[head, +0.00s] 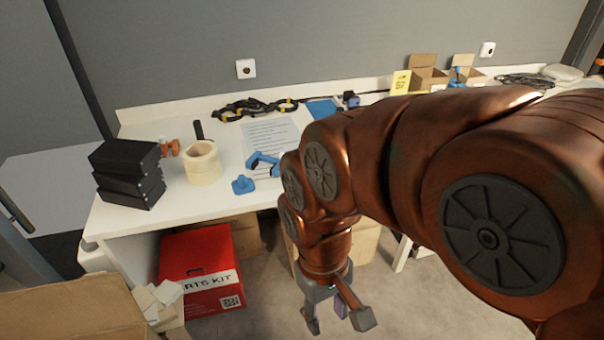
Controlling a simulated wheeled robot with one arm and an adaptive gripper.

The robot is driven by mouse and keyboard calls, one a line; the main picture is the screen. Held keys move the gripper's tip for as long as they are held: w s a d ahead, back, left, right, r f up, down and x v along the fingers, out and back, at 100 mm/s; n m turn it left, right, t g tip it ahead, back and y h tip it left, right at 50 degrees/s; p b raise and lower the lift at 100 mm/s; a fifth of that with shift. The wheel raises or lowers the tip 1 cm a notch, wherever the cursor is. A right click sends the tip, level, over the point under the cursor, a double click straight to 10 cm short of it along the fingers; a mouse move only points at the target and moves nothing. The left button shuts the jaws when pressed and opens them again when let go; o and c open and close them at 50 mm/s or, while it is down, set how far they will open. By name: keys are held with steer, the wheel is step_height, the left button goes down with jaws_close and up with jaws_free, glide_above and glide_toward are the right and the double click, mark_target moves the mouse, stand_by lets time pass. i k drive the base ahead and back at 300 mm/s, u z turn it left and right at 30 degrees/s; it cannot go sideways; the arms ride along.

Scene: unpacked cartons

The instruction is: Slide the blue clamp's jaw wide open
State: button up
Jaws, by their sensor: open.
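A blue clamp (262,159) with dark parts appears to lie on the white table (215,208), just left of my arm. Its right end is close to or behind my arm, so I cannot tell how far its jaw is open. A separate small blue piece (243,185) sits on the table in front of it, to the left. My gripper (337,321) hangs low in front of the table, below the tabletop. Its fingers are apart and empty, well away from the clamp.
Black boxes (127,174), tape rolls (202,162) and an orange item (170,147) stand on the left. A paper sheet (270,130) lies behind the clamp, with a coiled cable (252,108) beyond. A red box (202,265) and cartons (75,308) stand below.

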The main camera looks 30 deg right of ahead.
mark_target(274, 171)
steer(key=u, duration=0.75)
steer(key=i, duration=0.9)
steer(key=z, duration=0.55)
